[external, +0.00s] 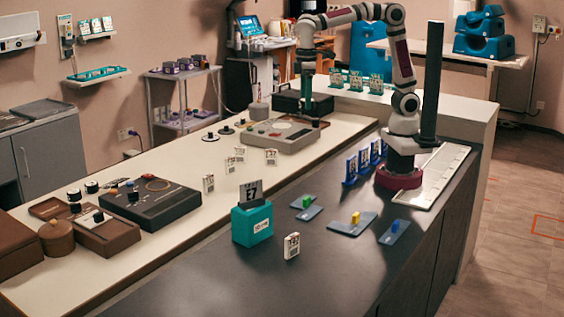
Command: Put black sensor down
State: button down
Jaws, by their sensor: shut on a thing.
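My gripper (307,98) points straight down above the far part of the cream counter (345,130), near the back edge of the grey console (275,140). It is shut on the black sensor, which is too small and dark here to make out clearly between the fingertips and the console. I cannot tell whether the sensor touches anything below. Small black round pieces (210,137) stand on the counter left of the console.
A black case (288,102) stands close to my gripper. A dark console (150,202) lies at the near left. A teal box (252,224) with an E7 card, blue trays (343,225) and small white tags stand toward the front. The dark counter's near part (330,285) is mostly clear.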

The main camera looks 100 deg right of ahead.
aim_at(345, 217)
dwell(0.4)
jog(key=s+a+f+n, duration=0.3)
jog(key=a+f, duration=0.1)
jog(key=f, duration=0.4)
jog(key=s+a+f+n, duration=0.3)
jog(key=a+f, duration=0.1)
jog(key=f, duration=0.4)
jog(key=shift+a+f+n, duration=0.3)
jog(key=shift+f, duration=0.05)
jog(key=c, duration=1.6)
grip_release()
jog(key=a+f, duration=0.2)
jog(key=a, duration=0.1)
jog(key=s+a+f, duration=0.1)
jog(key=a+f, duration=0.1)
jog(key=a, duration=0.2)
jog(key=a+f, duration=0.3)
jog(key=a, duration=0.1)
jog(key=shift+s+a+f, duration=0.1)
jog(key=shift+s+a, duration=0.1)
jog(key=shift+s, duration=0.05)
jog(key=shift+a+f, duration=0.1)
jog(key=shift+f, duration=1.9)
jog(key=shift+f, duration=0.15)
jog(key=shift+c, duration=2.2)
grip_release()
